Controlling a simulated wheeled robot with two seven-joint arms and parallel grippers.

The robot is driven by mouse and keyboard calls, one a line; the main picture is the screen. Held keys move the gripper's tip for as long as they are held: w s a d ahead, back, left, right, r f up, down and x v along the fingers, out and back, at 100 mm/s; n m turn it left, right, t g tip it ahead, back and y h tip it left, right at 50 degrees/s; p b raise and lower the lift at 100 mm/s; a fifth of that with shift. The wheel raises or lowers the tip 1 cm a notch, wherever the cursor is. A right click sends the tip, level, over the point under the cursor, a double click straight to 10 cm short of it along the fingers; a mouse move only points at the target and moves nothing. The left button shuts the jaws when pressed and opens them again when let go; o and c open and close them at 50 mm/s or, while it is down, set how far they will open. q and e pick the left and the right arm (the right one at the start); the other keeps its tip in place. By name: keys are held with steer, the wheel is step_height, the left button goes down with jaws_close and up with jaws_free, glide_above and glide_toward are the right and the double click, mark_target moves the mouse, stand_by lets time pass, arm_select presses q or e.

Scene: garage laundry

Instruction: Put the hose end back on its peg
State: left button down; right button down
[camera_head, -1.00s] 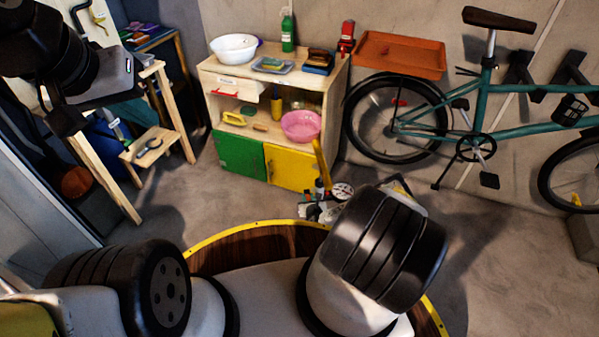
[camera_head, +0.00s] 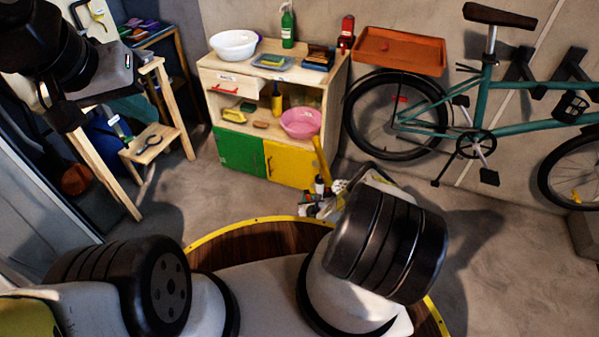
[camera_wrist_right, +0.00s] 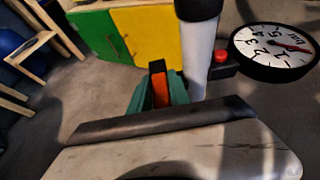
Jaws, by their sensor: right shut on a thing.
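In the right wrist view, a white upright tube with a black top (camera_wrist_right: 199,60) stands just beyond my right gripper (camera_wrist_right: 158,88). A round white gauge (camera_wrist_right: 274,47) and a red knob (camera_wrist_right: 220,57) on a black bracket sit to its right. The gripper is shut on a small orange piece with a black tip, which looks like the hose end (camera_wrist_right: 160,92), close in front of the tube. The peg cannot be made out for sure. In the head view my right wrist hides most of this. My left gripper (camera_head: 68,117) hangs at the upper left, its jaws unclear.
A cabinet (camera_head: 237,150) with green and yellow doors stands behind, with bowls and bottles on it. A teal bicycle (camera_head: 430,122) leans at the wall under an orange tray (camera_head: 400,50). A wooden stand (camera_head: 105,180) is at left.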

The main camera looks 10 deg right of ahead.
stand_by(0.3)
steer(key=c, duration=1.1)
jaws_free()
steer(key=shift+c, duration=0.2)
